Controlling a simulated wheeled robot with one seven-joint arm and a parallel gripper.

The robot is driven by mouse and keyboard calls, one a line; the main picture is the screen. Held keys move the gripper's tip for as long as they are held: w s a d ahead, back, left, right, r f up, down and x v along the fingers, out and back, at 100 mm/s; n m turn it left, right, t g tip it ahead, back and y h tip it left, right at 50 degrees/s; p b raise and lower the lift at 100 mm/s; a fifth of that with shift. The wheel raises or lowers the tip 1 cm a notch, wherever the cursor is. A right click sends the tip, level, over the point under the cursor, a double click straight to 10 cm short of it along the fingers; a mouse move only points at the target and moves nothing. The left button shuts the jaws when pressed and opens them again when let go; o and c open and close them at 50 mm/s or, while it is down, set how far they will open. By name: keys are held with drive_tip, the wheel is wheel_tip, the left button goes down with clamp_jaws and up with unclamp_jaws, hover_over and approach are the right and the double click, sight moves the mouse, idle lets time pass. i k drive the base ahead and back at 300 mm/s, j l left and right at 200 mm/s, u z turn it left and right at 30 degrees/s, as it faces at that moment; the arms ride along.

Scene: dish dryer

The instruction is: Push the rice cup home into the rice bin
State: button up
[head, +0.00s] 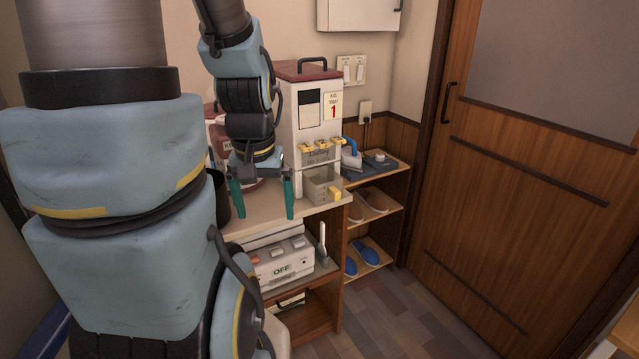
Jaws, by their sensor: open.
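The rice bin (313,130) is a tall white box with a dark red lid and a row of yellow levers, standing on the counter by the wall. The rice cup (318,188) is a see-through greyish box with a yellow tab in front, at the foot of the bin. It appears to stick out of the bin's lower opening; how deep it sits is hard to tell. My gripper (263,198) points down with its teal fingers spread wide, empty, in front of and left of the cup, apart from it.
A red and white appliance (221,140) stands left of the bin, partly behind my arm. A dark container (219,195) is beside my left finger. Right are shoe shelves (384,214) and a wooden door (530,170).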

sight(322, 186)
drive_tip(key=l+u, duration=1.1)
